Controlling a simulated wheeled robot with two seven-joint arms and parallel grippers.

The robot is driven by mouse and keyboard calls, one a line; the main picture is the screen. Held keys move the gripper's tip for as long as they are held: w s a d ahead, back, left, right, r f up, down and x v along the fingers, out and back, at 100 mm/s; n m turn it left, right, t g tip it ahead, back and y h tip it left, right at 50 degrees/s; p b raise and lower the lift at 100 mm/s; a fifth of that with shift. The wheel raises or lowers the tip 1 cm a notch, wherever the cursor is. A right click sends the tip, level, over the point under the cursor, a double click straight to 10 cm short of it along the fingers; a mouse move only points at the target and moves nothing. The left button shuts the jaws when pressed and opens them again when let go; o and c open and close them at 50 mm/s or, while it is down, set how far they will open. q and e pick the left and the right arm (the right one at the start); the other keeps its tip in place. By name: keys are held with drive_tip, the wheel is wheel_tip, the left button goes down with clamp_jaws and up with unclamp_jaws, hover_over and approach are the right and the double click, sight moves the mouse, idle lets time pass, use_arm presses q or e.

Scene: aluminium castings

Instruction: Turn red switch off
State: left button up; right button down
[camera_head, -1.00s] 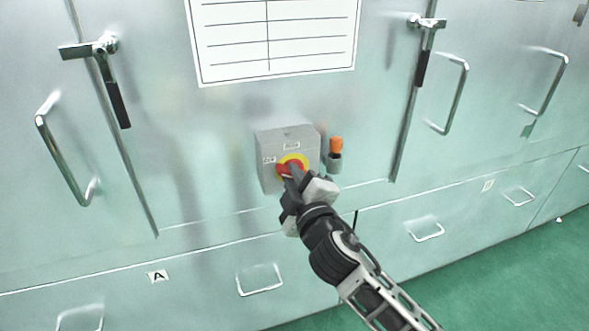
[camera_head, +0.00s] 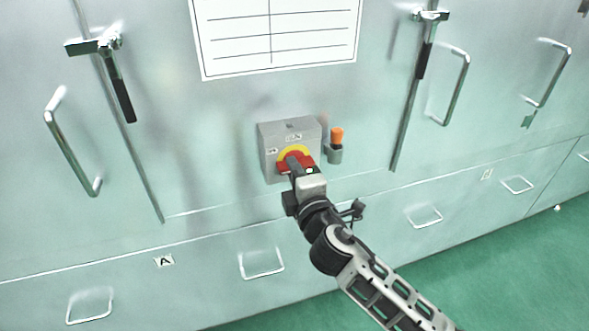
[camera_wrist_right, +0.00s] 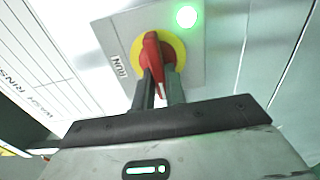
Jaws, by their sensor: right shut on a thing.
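The red switch (camera_head: 284,167) is a rotary knob on a yellow ring (camera_head: 293,150), mounted on a grey box (camera_head: 273,137) on the cabinet front. My right gripper (camera_head: 295,163) is at the knob, shut on it, and covers part of it. In the right wrist view the red knob (camera_wrist_right: 152,57) stands between the two dark fingertips (camera_wrist_right: 158,88), with the yellow ring (camera_wrist_right: 177,48) behind it. A RUN label (camera_wrist_right: 118,66) is beside the ring. My left gripper is not in view.
A lit green lamp (camera_wrist_right: 186,16) is on the box near the knob. An orange-topped grey fitting (camera_head: 336,143) sticks out just right of the box. Door latches and bar handles (camera_head: 72,150) stand out on both sides. A white chart (camera_head: 280,40) hangs above.

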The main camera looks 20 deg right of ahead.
idle(0.3)
drive_tip(key=c, duration=1.6)
unclamp_jaws()
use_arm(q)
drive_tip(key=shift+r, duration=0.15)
use_arm(e)
drive_tip(key=shift+o, duration=0.8)
drive_tip(key=shift+s, duration=0.1)
